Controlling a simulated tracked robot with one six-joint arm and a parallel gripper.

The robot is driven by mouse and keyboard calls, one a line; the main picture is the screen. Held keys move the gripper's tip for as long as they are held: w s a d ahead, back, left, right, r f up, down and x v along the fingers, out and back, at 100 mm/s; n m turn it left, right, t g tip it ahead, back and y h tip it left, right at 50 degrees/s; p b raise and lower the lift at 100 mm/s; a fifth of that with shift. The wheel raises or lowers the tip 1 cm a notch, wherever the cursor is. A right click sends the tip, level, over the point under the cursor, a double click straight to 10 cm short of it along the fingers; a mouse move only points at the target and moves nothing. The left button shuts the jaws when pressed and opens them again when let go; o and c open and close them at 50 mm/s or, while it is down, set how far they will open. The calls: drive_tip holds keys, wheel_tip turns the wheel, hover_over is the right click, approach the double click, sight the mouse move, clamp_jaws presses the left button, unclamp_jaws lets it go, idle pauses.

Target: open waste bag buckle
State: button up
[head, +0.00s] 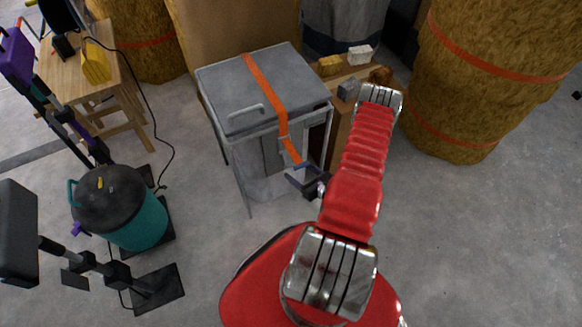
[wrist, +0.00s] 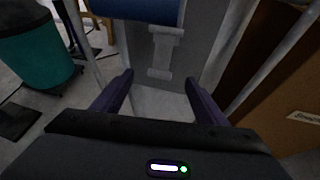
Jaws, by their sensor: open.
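A grey waste bin (head: 262,92) with a lid stands in a thin metal frame. An orange strap (head: 263,80) runs over the lid and down the front. My gripper (head: 303,176) is in front of the bin, a little below the buckle. In the wrist view its dark purple fingers (wrist: 160,82) are spread apart with nothing between them.
A cardboard box (wrist: 285,75) stands close to the right of the fingers. A teal bin (head: 137,215) with a dark lid stands at the left, near a wooden table (head: 75,75). Straw bales (head: 470,90) stand at the back right. Grey floor is clear at the right.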

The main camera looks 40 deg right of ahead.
sight(289, 165)
drive_tip(key=shift+x, duration=2.85)
drive_tip(key=shift+c, duration=0.3)
drive_tip(key=shift+a, duration=0.1)
drive_tip(key=c, duration=1.4)
